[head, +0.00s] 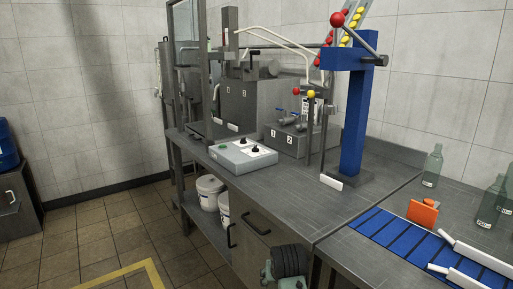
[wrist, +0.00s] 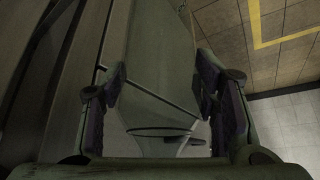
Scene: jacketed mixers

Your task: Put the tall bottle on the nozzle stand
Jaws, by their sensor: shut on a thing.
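In the wrist view my gripper (wrist: 160,82) has its dark-padded fingers on both sides of a grey-green bottle (wrist: 156,55). The bottle runs lengthwise between the pads, and its lower end in the picture is partly hidden by the gripper. In the head view a dark ribbed part at the bottom edge seems to be my gripper (head: 288,263); the bottle cannot be made out clearly there. The blue upright stand (head: 355,115) with a red-knobbed lever, which seems to be the nozzle stand, rises from the grey bench. Thin vertical tubes hang at its left, above the bench.
A control box (head: 243,154) sits on the bench (head: 280,195), left of the stand. At right are a blue slatted conveyor (head: 395,235), an orange block (head: 422,212) and several glass bottles (head: 433,167). White buckets (head: 210,192) stand below. Floor is open at left.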

